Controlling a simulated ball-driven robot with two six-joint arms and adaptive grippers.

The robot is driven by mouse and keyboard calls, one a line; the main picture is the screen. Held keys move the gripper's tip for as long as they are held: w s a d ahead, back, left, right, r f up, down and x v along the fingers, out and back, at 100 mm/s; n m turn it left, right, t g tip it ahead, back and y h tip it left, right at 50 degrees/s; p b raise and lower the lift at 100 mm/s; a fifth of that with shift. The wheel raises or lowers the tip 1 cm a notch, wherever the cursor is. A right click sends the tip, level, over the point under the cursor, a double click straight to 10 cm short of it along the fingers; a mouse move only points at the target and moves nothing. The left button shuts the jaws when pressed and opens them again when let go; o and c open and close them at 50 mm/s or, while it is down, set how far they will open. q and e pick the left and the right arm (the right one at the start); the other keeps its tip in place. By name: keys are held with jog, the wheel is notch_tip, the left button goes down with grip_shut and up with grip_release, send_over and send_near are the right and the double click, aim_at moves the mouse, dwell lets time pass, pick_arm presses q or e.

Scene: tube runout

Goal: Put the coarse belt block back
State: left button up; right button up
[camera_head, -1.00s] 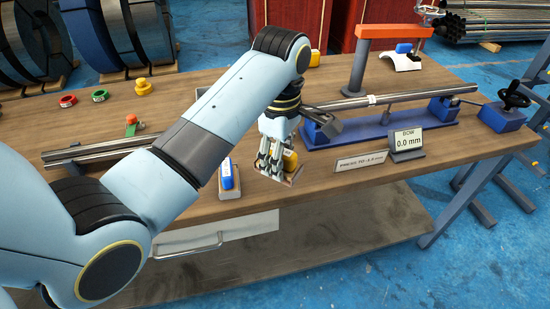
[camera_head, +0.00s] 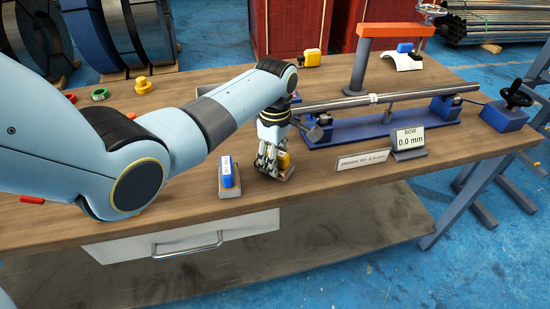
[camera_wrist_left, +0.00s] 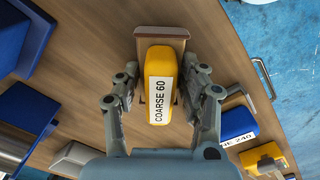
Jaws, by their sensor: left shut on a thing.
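The coarse belt block (camera_head: 283,160) is yellow and carries a "COARSE 60" label, which reads clearly in the left wrist view (camera_wrist_left: 160,85). My left gripper (camera_head: 267,166) is shut on it, with one finger on each side, low over the front of the bench. A brown wooden holder (camera_wrist_left: 163,35) shows beyond and beneath the block. In the head view the fingers partly hide the block and its base, so I cannot tell whether the block is fully seated. My right gripper is not in view.
A blue block (camera_head: 226,173) stands upright in its own holder just left of my left gripper. The blue straightening press (camera_head: 375,130) with a steel tube (camera_head: 400,97) lies behind and to the right. A "BOW 0.0 mm" display (camera_head: 409,140) stands near the front edge.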

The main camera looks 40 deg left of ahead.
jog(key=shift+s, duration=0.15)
pick_arm(q)
jog(key=o, duration=0.6)
jog(key=shift+f, duration=0.1)
jog(key=o, duration=0.4)
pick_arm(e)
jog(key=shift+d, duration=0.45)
pick_arm(q)
notch_tip(320, 180, up, 12)
jog(key=shift+f+p, duration=0.2)
jog(key=shift+p, duration=0.35)
jog(key=shift+r, duration=0.35)
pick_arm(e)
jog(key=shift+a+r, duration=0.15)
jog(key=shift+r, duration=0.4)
